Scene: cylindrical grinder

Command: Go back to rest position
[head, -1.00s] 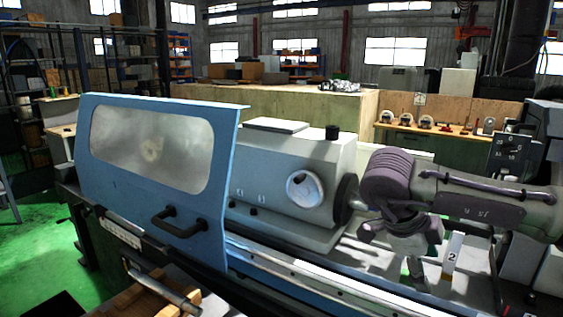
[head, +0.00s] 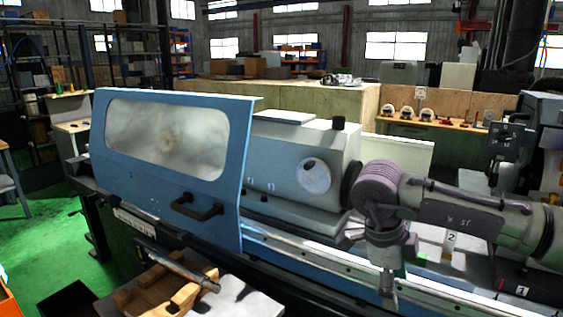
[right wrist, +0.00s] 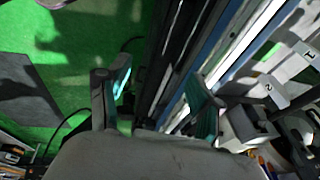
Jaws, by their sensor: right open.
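My right gripper (head: 388,288) hangs from my right arm, pointing down, in front of the grinder's rail in the head view. In the right wrist view my right gripper (right wrist: 157,98) shows its two fingers well apart with nothing between them. The blue-doored grinder (head: 240,160) stands behind and to the left of it. My left gripper is in neither view.
A metal shaft (head: 180,268) lies on a wooden holder (head: 140,297) at the front left. White markers numbered 1 (head: 522,290) and 2 (head: 450,240) stand on the right. Green floor (head: 40,240) is open at the left.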

